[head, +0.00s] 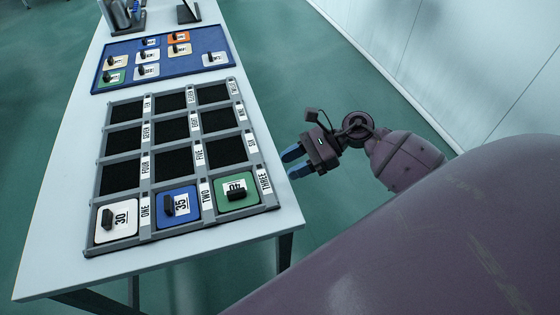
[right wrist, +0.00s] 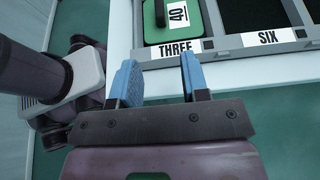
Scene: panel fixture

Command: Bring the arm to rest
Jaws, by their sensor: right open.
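My right gripper (head: 291,163) is open and empty, beside the table's right edge in the head view. In the right wrist view its two blue fingers (right wrist: 160,72) stand apart, with nothing between them, near the table edge by the THREE label. The grey panel fixture (head: 152,206) lies on the table. A white panel marked 30 (head: 119,218) sits in slot ONE, a blue panel marked 35 (head: 181,217) in slot TWO, and a green panel (head: 245,200) in slot THREE. The green panel reads 40 in the right wrist view (right wrist: 157,30). My left gripper is out of view.
The fixture's other slots are empty and black. A blue tray (head: 195,69) behind it holds several panels with black handles. The white table (head: 60,200) carries dark items at its far end. Green floor is clear between the table and the pale wall (head: 450,60).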

